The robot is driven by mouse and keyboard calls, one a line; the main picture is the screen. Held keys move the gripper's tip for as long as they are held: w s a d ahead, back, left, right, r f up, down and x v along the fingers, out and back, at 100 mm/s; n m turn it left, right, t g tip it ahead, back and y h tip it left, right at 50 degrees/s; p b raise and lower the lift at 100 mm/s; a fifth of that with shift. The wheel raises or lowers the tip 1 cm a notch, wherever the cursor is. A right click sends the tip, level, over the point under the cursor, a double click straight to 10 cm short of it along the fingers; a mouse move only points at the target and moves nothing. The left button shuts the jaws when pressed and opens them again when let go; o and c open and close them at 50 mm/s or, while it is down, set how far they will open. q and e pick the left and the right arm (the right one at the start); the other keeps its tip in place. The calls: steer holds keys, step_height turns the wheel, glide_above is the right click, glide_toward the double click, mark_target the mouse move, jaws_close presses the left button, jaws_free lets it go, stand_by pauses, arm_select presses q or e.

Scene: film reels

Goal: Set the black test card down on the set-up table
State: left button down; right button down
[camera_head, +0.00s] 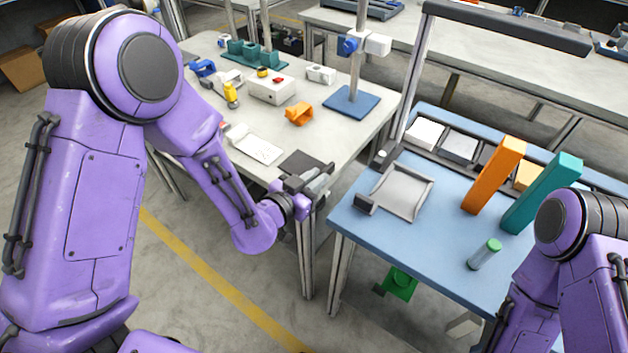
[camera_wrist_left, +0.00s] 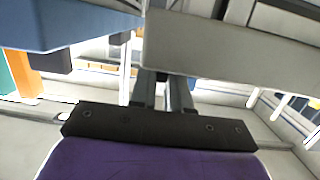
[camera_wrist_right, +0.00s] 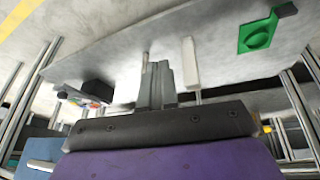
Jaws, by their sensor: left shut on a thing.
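The black test card (camera_head: 301,161) is a dark flat square at the near right corner of the cream table (camera_head: 349,139). My left gripper (camera_head: 312,178) is shut on the card's near edge, just at the table's corner. I cannot tell whether the card touches the tabletop. In the left wrist view, the fingers (camera_wrist_left: 163,92) point toward a pale table edge, and the card cannot be clearly made out. My right gripper (camera_wrist_right: 158,86) looks shut and empty in the right wrist view. It is out of the head view.
A white card (camera_head: 256,149) lies left of the black one. An orange part (camera_head: 299,114), a white box (camera_head: 272,90) and a blue-based stand (camera_head: 351,103) sit farther back. A gap separates the blue table (camera_head: 421,238), which holds a grey tray (camera_head: 402,190) and tall blocks (camera_head: 494,176).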

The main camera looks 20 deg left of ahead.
arm_select(q)
steer(key=shift+f, duration=0.1)
steer(key=c, duration=1.1)
jaws_free()
steer(key=shift+s+r, duration=0.15)
steer(key=shift+r, duration=0.05)
steer(key=p+v, duration=0.7)
steer(key=v, duration=0.4)
steer(key=shift+s+a, duration=0.2)
steer(key=shift+s, duration=0.15)
steer(key=shift+f, duration=0.15)
